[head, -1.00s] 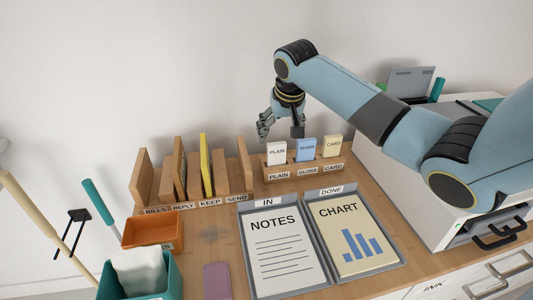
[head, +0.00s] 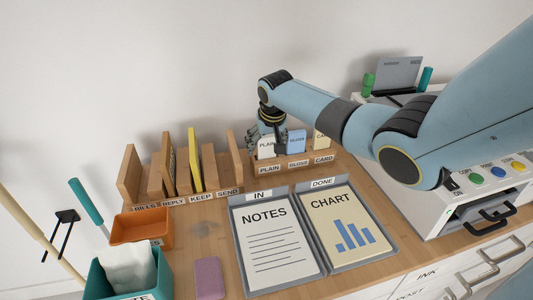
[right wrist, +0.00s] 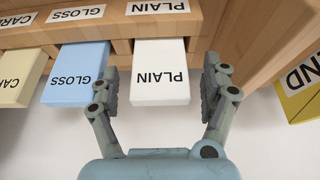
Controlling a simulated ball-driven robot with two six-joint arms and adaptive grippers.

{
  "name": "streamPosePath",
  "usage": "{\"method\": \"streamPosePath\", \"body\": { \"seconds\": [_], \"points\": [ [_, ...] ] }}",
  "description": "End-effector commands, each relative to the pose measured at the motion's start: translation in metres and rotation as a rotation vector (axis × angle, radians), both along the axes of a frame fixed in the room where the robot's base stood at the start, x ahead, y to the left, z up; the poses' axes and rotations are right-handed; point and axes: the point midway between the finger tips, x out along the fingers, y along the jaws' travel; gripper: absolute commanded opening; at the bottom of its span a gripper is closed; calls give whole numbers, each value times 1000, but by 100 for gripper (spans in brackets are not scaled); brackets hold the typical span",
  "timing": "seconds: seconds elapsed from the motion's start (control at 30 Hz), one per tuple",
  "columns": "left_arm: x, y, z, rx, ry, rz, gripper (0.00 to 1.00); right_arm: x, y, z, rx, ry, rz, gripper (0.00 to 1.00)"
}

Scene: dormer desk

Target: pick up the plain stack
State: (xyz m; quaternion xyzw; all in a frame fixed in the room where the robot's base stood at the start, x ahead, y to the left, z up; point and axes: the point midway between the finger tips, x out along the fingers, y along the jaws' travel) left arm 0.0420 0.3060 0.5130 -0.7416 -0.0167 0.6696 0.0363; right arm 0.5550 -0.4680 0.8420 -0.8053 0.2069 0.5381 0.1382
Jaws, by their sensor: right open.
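The plain stack (head: 266,147) is a white block of paper labelled PLAIN, upright in the left slot of a wooden rack (head: 290,168). My right gripper (head: 267,143) is at it in the head view, partly covering it. In the right wrist view the plain stack (right wrist: 160,75) sits between the two spread fingers of the right gripper (right wrist: 165,90). A gap shows on each side, so the fingers are around it but not closed on it. My left gripper is not in view.
The blue gloss stack (right wrist: 77,75) stands close beside one finger; the cream card stack (right wrist: 20,77) is beyond it. A wooden sorter (head: 185,195) is to the left. Trays with NOTES (head: 270,245) and CHART (head: 345,228) lie in front. A white machine (head: 440,215) is at right.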

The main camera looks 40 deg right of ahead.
Motion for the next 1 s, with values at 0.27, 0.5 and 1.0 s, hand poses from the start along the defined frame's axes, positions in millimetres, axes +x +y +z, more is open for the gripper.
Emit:
{"method": "streamPosePath", "body": {
  "seconds": [0.27,0.5,1.0],
  "points": [
    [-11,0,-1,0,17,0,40,0,0,0,0,0,0,51],
    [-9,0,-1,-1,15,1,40,0,0,0,0,0,0,20],
    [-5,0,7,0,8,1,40,1,-1,47,-2,-4,0,20]
  ]
}}
